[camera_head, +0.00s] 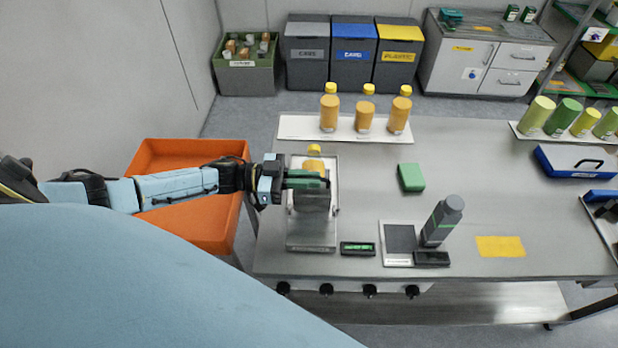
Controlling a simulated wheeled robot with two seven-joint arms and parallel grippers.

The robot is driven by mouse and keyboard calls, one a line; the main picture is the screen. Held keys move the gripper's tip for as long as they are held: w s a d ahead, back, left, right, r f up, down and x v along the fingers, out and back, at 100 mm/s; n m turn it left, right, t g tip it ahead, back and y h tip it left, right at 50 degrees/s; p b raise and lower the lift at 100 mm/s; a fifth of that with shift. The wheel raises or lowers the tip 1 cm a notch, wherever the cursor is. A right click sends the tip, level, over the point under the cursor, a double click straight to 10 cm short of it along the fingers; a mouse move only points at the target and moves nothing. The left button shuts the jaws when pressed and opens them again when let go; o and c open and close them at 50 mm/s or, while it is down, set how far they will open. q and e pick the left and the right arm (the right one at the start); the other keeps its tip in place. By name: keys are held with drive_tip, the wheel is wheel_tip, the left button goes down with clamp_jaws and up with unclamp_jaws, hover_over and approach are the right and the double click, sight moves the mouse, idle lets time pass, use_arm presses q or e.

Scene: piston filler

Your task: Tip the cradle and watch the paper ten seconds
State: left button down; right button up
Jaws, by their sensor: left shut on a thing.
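The metal cradle (311,202) stands at the left end of the steel table, on a grey metal base (311,238). An orange bottle with a yellow cap (314,151) is in it, its lower part hidden by the cradle and my gripper. My left gripper (318,180) comes in from the left and is shut at the cradle's upper part, on what seems to be its green-and-dark handle; the exact grip is hard to see. No paper shows clearly under the bottle. My right gripper is out of view.
A small green-lit display (357,248) sits right of the base. A dark grey bottle (441,221) leans or stands by a flat dark pad (400,238). A green block (411,178) and yellow cloth or sheet (500,246) lie rightward. An orange bin (170,218) is left.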

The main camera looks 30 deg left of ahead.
use_arm(q)
drive_tip(key=shift+s+f, duration=0.1)
drive_tip(key=shift+f, duration=0.05)
drive_tip(key=c, duration=1.5)
unclamp_jaws()
drive_tip(key=shift+b+v, duration=1.4)
drive_tip(key=shift+v, duration=5.25)
